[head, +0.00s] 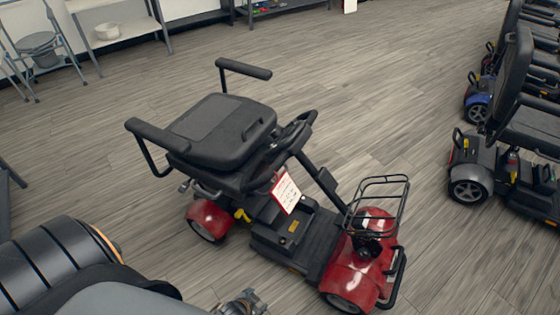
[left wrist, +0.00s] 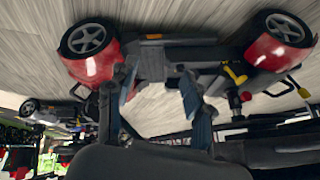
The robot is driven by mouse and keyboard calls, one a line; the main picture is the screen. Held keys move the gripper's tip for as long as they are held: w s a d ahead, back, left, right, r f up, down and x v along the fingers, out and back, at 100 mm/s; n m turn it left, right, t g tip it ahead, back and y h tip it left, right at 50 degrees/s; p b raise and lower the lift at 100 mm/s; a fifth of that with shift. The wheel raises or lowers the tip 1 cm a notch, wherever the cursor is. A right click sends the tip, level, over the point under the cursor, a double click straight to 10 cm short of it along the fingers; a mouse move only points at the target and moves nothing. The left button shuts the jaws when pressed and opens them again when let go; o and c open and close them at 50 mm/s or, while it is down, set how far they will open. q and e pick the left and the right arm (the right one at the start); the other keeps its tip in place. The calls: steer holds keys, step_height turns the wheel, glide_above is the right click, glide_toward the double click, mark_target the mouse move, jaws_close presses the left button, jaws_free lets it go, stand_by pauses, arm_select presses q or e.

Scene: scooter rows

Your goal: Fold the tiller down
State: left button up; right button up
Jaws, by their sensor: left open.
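A red and black mobility scooter (head: 318,238) stands on the floor in the middle of the head view, its front toward the lower right. Its tiller (head: 322,180) leans back toward the seat (head: 222,130). The handlebar (head: 292,132) is beside the seat's front edge, and I cannot tell if they touch. A white and red tag (head: 286,192) hangs by it. My left gripper (head: 242,304) is at the bottom edge, on the scooter's near side. In the left wrist view its fingers (left wrist: 160,88) are apart and empty before the scooter's low side. My right gripper is not in view.
A front basket (head: 378,205) stands over the red front cover. More scooters (head: 505,150) are lined up at the right. Shelves (head: 115,30) and a commode chair (head: 42,48) stand at the back left. Floor (head: 400,110) is clear between the scooters.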

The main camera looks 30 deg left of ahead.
arm_select(q)
steer(key=w+a+r+t+y, duration=0.1)
steer(key=w+a+r+t, duration=0.3)
steer(key=w+r, duration=0.85)
steer(key=m+t+y, duration=0.1)
steer(key=t+y, duration=0.1)
steer(key=t, duration=0.2)
glide_toward(274, 171)
steer(key=x, duration=1.2)
steer(key=shift+w+a, duration=0.25)
steer(key=shift+w, duration=0.05)
steer(key=shift+c, duration=0.4)
jaws_close()
